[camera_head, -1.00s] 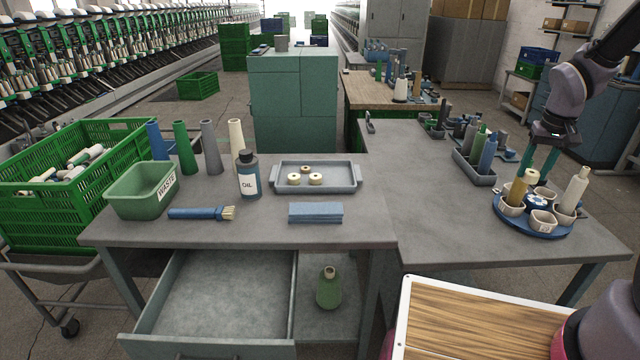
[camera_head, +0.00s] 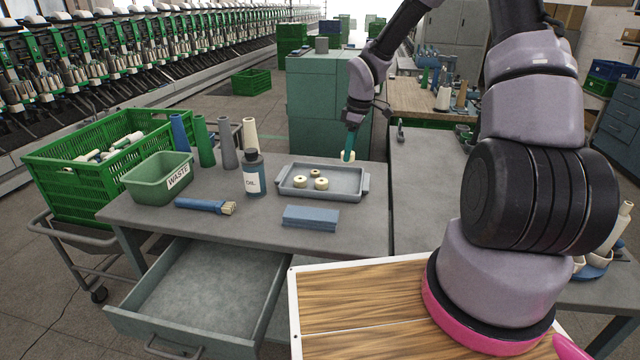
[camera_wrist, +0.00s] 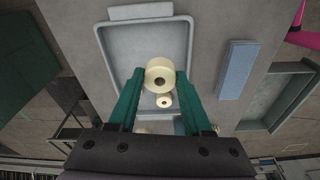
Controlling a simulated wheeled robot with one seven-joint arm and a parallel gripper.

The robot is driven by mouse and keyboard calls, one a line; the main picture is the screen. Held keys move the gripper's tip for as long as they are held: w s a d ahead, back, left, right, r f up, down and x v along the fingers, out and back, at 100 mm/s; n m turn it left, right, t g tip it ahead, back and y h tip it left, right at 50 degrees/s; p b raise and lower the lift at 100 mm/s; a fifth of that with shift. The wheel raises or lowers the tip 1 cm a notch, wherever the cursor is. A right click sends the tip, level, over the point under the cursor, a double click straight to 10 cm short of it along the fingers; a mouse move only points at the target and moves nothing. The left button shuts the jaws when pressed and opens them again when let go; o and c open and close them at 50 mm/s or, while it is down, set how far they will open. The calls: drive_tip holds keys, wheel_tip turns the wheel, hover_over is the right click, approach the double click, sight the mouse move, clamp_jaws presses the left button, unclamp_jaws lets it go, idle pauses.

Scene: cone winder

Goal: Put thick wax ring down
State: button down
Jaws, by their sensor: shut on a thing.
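My gripper (camera_head: 349,150) is shut on a thick cream wax ring (camera_head: 347,157), held beyond the tray's back right corner in the head view. Several rings are in view: two cream rings (camera_head: 299,182) (camera_head: 321,184) and a smaller ring (camera_head: 315,173) lie in the tray. One (camera_wrist: 164,101) shows in the wrist view.
Blue folded cloths (camera_head: 311,217) lie in front of the tray. An oil bottle (camera_head: 254,174) stands to its left, with a blue brush (camera_head: 204,206) and a green waste bin (camera_head: 155,181) farther left. The right bench (camera_head: 425,190) has bare room beside the tray.

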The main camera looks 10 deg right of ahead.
sight(342, 189)
drive_tip(key=shift+w+a+f+n, duration=0.15)
drive_tip(key=shift+a+f+n, duration=0.05)
drive_tip(key=shift+a+n, duration=0.35)
drive_tip(key=shift+a+f+n, duration=0.1)
drive_tip(key=shift+f+n, duration=0.15)
drive_tip(key=shift+f, duration=0.05)
wheel_tip(342, 189, down, 9)
drive_tip(key=shift+f, duration=0.2)
drive_tip(key=shift+c, duration=1.7)
unclamp_jaws()
drive_tip(key=shift+f, duration=0.15)
